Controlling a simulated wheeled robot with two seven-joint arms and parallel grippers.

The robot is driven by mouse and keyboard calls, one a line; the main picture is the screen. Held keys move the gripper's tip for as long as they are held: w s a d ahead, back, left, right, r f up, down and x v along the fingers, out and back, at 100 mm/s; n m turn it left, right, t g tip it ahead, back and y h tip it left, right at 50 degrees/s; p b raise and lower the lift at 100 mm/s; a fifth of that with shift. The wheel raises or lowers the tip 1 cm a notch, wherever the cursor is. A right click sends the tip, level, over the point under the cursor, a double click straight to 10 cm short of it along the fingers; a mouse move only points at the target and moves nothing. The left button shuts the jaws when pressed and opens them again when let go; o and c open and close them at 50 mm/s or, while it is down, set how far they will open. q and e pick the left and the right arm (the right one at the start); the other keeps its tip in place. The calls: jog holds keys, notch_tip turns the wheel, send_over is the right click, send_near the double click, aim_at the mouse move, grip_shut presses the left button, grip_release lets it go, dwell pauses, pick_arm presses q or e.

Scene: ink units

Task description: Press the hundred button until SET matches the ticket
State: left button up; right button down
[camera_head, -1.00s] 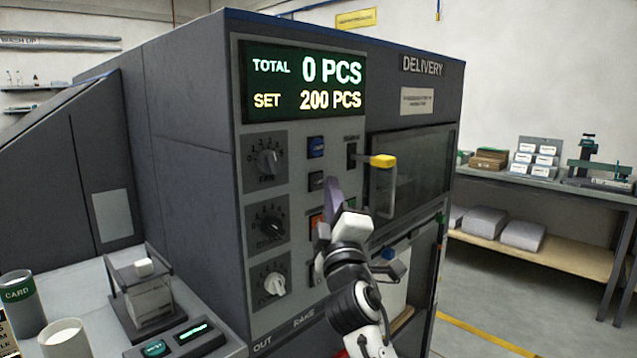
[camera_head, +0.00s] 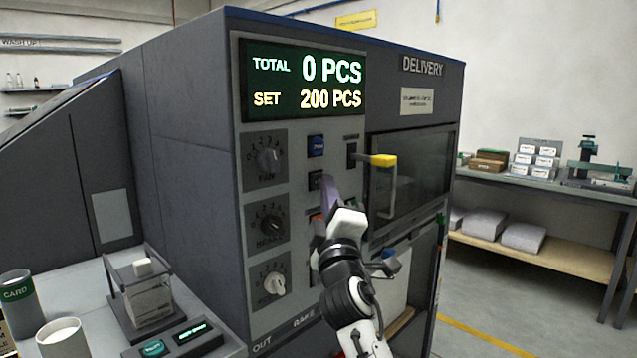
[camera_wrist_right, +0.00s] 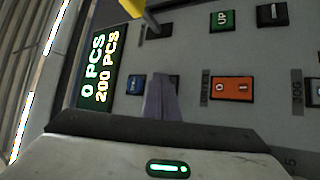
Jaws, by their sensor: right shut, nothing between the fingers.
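The display (camera_head: 303,82) on the machine reads TOTAL 0 PCS and SET 200 PCS. Below it are a blue button (camera_head: 316,146) and a dark button (camera_head: 315,179); their labels are too small to read. My right gripper (camera_head: 328,189) is shut and empty, its tip at the lower right of the dark button. In the right wrist view the shut fingers (camera_wrist_right: 160,98) partly cover the dark button (camera_wrist_right: 174,84), beside the blue button (camera_wrist_right: 135,84). I cannot tell whether the tip touches. I cannot make out which paper is the ticket. My left gripper is not in view.
A yellow-topped handle (camera_head: 383,161) sticks out right of the buttons. Three dials, one of them the top dial (camera_head: 267,157), line the panel's left side. An orange switch (camera_wrist_right: 232,90) sits near the fingers. A cup (camera_head: 62,338) stands on the lower left counter.

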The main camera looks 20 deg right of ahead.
jog(key=shift+w+a, duration=0.15)
jog(key=shift+w, duration=0.2)
dwell(0.3)
dwell(0.4)
jog(key=shift+s+d, duration=0.3)
jog(key=shift+s, duration=0.5)
jog(key=shift+p, duration=0.3)
jog(key=s, duration=0.1)
jog(key=s+d+p, duration=0.1)
jog(key=s, duration=0.1)
jog(key=s+d+p, duration=0.1)
jog(key=shift+s, duration=0.35)
